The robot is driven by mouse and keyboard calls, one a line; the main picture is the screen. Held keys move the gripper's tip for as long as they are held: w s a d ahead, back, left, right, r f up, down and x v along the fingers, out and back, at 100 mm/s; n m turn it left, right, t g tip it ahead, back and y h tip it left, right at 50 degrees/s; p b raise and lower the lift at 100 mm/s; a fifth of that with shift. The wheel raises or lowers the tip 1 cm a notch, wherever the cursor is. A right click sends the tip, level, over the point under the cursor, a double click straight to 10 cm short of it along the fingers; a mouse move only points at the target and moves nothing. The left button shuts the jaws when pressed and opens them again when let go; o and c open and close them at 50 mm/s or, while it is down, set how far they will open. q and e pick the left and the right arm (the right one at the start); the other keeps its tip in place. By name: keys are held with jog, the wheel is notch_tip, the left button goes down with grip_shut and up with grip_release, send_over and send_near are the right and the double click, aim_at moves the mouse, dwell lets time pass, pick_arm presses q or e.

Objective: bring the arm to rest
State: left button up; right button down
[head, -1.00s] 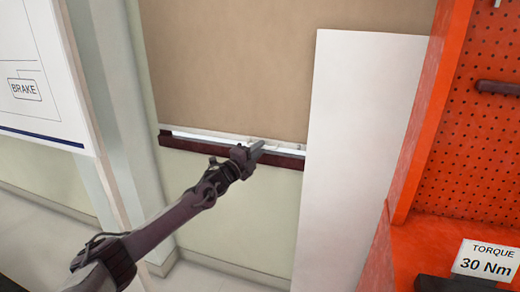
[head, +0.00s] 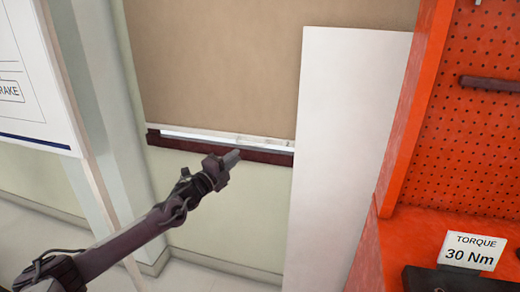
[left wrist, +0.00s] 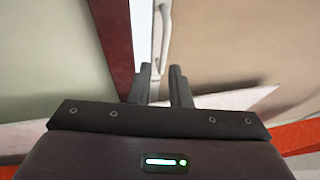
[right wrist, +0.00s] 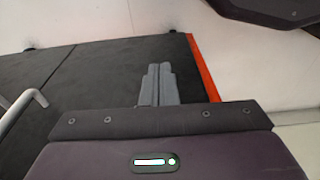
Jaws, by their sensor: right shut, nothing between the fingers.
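My left arm (head: 140,232) reaches in from the lower left in the head view. Its gripper (head: 234,157) overlaps the dark red sill under the brown blind (head: 225,70). In the left wrist view the two fingers of the left gripper (left wrist: 161,76) stand apart with nothing held between them; the blind and its pale handle (left wrist: 165,22) show beyond. My right gripper is outside the head view. In the right wrist view the right gripper (right wrist: 157,77) has its fingers together, empty, above a dark surface.
A white panel (head: 345,150) stands right of the window. Beside it is an orange pegboard bench (head: 470,130) with a "TORQUE 30 Nm" sign (head: 473,252). A white board (head: 30,75) is at the left. A grey bar (right wrist: 22,108) shows in the right wrist view.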

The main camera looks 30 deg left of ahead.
jog(key=shift+s, duration=0.1)
